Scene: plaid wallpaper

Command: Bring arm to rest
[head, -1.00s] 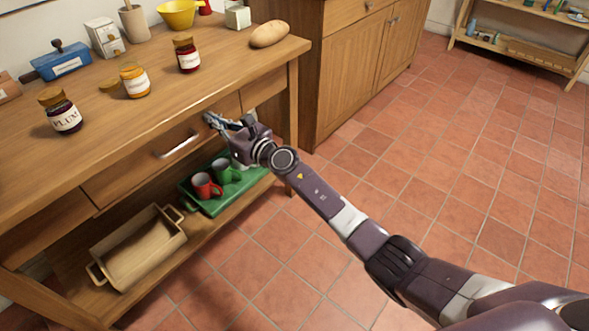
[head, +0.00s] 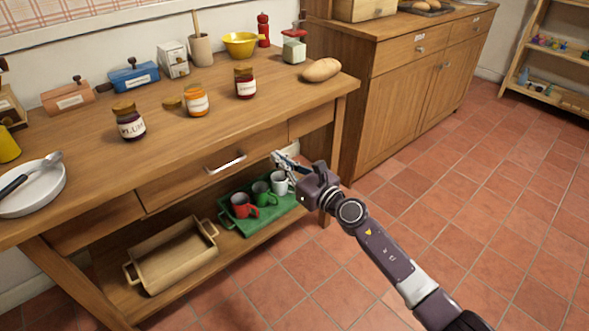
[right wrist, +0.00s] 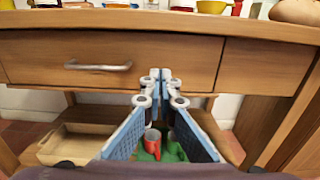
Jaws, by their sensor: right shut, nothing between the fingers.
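My right gripper (head: 279,157) is shut and empty. It is in front of the wooden table's drawer front (head: 186,176), to the right of the metal drawer handle (head: 225,162), and looks apart from the table. In the right wrist view its fingertips (right wrist: 161,76) meet, with the drawer handle (right wrist: 98,66) to their left. My right arm reaches in from the lower right. My left gripper is not in the head view.
The wooden table (head: 90,165) carries jars, a yellow bowl (head: 241,44) and a bread loaf (head: 321,70). On its lower shelf are a green tray (head: 243,231) with mugs and a beige tray (head: 172,257). A cabinet (head: 400,110) stands behind. The tiled floor (head: 480,200) at right is clear.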

